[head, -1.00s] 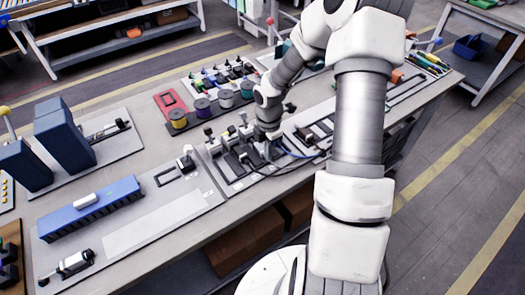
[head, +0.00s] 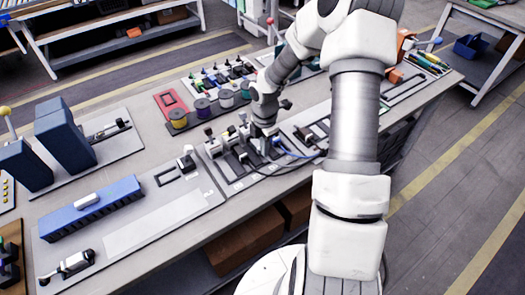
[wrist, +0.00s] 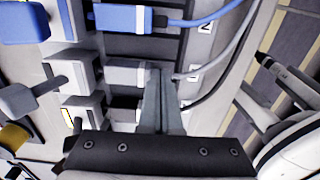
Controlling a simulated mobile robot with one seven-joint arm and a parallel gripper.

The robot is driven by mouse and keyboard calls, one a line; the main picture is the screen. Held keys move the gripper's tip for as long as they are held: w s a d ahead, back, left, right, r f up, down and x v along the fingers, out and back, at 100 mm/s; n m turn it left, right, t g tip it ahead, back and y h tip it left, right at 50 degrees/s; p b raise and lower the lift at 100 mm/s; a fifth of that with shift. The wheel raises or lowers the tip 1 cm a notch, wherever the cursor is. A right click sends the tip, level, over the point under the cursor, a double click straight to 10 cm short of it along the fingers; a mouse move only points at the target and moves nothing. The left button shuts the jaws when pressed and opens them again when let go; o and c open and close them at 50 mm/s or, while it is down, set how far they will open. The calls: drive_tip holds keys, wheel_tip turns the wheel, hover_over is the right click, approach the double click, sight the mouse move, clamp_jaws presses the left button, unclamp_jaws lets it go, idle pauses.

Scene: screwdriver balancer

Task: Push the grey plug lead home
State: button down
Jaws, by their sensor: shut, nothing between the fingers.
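In the wrist view, the grey plug (wrist: 122,74) with a pale band at its cable end lies in the middle row of a socket block (wrist: 80,70). Its grey lead (wrist: 215,62) runs off to the right. My gripper (wrist: 157,72) is shut and empty. Its fingertips are at the plug's cable end and cover part of the lead; I cannot tell whether they touch. A blue plug (wrist: 122,18) with a blue lead lies in the row above. In the head view, my gripper is over the socket panel (head: 235,187), mostly hidden by my wrist.
Levers (wrist: 18,100) stand left of the sockets. Another plug (wrist: 122,115) lies just below the grey one, partly behind my gripper. Coloured spools (head: 202,107) stand behind the panel. A blue rail (head: 90,208) lies further left on the bench.

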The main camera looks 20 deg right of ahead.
drive_tip(key=shift+s, duration=0.15)
drive_tip(key=shift+s+d, duration=0.1)
drive_tip(key=shift+s, duration=0.35)
wheel_tip(320, 180, up, 7)
drive_tip(key=p, duration=0.7)
idle(1.0)
